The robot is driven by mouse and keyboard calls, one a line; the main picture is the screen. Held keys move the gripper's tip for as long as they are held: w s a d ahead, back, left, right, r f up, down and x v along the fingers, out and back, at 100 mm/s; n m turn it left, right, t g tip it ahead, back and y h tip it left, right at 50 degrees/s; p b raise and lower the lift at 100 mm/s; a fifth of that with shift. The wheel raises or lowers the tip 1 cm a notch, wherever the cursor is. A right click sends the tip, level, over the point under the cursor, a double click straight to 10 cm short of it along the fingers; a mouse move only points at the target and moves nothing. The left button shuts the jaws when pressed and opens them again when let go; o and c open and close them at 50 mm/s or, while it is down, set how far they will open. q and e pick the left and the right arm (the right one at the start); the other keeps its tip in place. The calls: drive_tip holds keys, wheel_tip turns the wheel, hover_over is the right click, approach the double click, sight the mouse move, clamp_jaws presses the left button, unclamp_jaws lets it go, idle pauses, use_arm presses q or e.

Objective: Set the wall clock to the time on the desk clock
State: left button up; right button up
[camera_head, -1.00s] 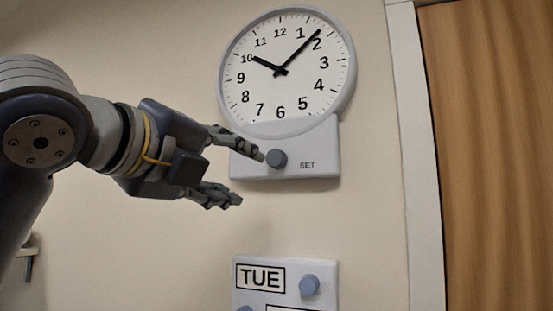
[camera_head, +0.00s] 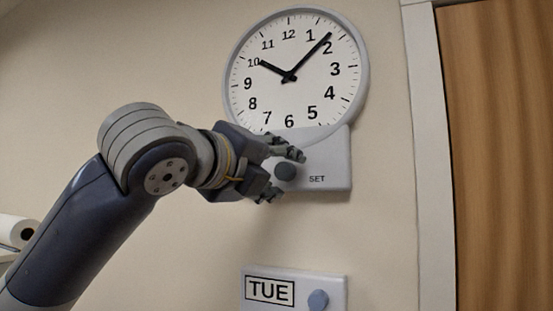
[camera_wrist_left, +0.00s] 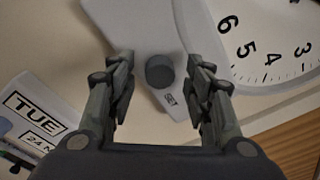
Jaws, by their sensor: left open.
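The round white wall clock (camera_head: 296,98) with a grey rim hangs on the wall. Its short hand points near 10 and its long hand between 1 and 2. Below its dial is a white panel (camera_head: 333,160) marked SET with a dark grey round knob (camera_head: 285,172). My left gripper (camera_head: 284,176) is open, with one finger above and one below the knob in the head view. In the left wrist view the knob (camera_wrist_left: 160,71) shows between the open fingers (camera_wrist_left: 163,84), with gaps on both sides. I see no desk clock. My right gripper is out of view.
A white calendar panel (camera_head: 258,276) reading TUE, with a blue-grey knob (camera_head: 318,299), is on the wall below. A pale frame (camera_head: 428,150) and a brown wooden surface (camera_head: 503,150) are at the right. A white roll (camera_head: 20,232) is at the lower left.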

use_arm(q)
drive_tip(key=shift+w, duration=0.1)
drive_tip(key=c, duration=1)
drive_tip(key=shift+c, duration=0.2)
drive_tip(key=shift+f+n, duration=0.1)
drive_tip(key=shift+n, duration=0.2)
drive_tip(key=n+b, duration=0.1)
drive_tip(key=n, duration=0.1)
drive_tip(key=shift+f+n+b, duration=0.15)
drive_tip(key=shift+n+b, duration=0.25)
drive_tip(key=n+b, duration=0.2)
drive_tip(key=n, duration=0.2)
drive_tip(key=shift+d+f+n+t, duration=0.1)
drive_tip(key=shift+n+t, duration=0.2)
drive_tip(key=shift+t, duration=0.1)
drive_tip(key=n+b, duration=0.2)
drive_tip(key=n, duration=0.2)
drive_tip(key=shift+n+b, duration=0.3)
drive_tip(key=shift+d+n+t+y+b, duration=0.15)
drive_tip(key=shift+n+b, duration=0.25)
drive_tip(key=shift+n, duration=0.55)
drive_tip(key=shift+a+n+t+y+b, duration=0.15)
drive_tip(key=shift+n+t+b, duration=0.2)
drive_tip(key=shift+n, duration=0.6)
drive_tip(key=shift+d, duration=0.1)
